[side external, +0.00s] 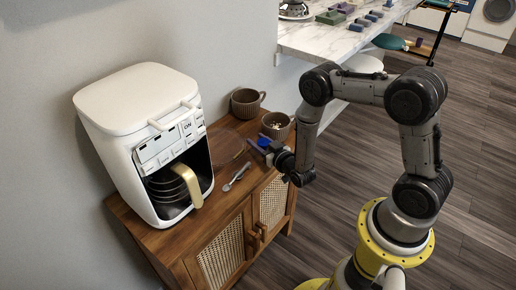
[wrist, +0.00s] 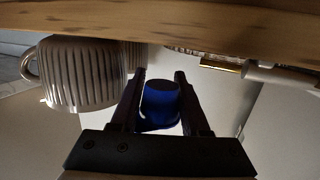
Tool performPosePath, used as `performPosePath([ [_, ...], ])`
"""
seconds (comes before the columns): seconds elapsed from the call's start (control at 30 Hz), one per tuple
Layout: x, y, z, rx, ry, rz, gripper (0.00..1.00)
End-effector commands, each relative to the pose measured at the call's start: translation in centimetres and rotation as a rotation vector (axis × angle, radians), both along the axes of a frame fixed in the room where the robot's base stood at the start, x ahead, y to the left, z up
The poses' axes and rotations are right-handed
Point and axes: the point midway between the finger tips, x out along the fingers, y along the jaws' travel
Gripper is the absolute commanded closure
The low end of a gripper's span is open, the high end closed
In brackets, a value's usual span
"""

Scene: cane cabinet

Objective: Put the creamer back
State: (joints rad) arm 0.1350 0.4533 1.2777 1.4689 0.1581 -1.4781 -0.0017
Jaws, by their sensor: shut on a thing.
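My gripper (side external: 258,147) is low over the right part of the cabinet top, beside the front ribbed brown cup. In the wrist view, my gripper (wrist: 160,80) has its two dark fingers on either side of a small blue creamer (wrist: 160,102) and is shut on it. The blue creamer also shows as a blue spot in the side view (side external: 264,140). The front ribbed cup (side external: 276,129) holds small pale things. A ribbed cup with a handle (wrist: 85,72) shows at the left of the wrist view, apart from the fingers.
A white coffee machine (side external: 140,120) with a gold-handled pot (side external: 189,186) fills the left of the wooden cabinet (side external: 222,236). A second ribbed cup (side external: 246,104) stands behind. A clear round dish (side external: 225,147) and silver tongs (side external: 237,176) lie between machine and gripper.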

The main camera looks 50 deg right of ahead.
Motion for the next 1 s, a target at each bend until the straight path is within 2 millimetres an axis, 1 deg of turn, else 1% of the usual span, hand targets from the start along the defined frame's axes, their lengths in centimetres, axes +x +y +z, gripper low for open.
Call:
performPosePath([
  [0.03,0.3,-0.1,-0.6,0.001,0.002,0.000,1.00],
  [0.1,0.2,0.0,-1.6,0.000,0.004,0.000,1.00],
  [0.2,0.2,-0.1,-2.7,0.001,0.004,0.000,1.00],
  [0.27,0.2,0.0,-3.1,0.001,0.002,0.000,1.00],
  [0.6,0.2,0.0,-3.3,0.000,0.000,0.000,1.00],
  [0.77,0.2,0.0,-3.8,0.000,0.001,0.000,1.00],
  [0.8,0.2,0.0,-3.7,0.000,0.001,0.000,0.49],
  [0.83,0.2,0.0,-3.7,0.000,0.001,0.000,0.44],
  [0.87,0.2,0.0,-3.7,0.001,0.002,0.000,0.42],
  [1.0,0.1,0.0,-3.8,0.001,0.004,0.001,0.42],
])
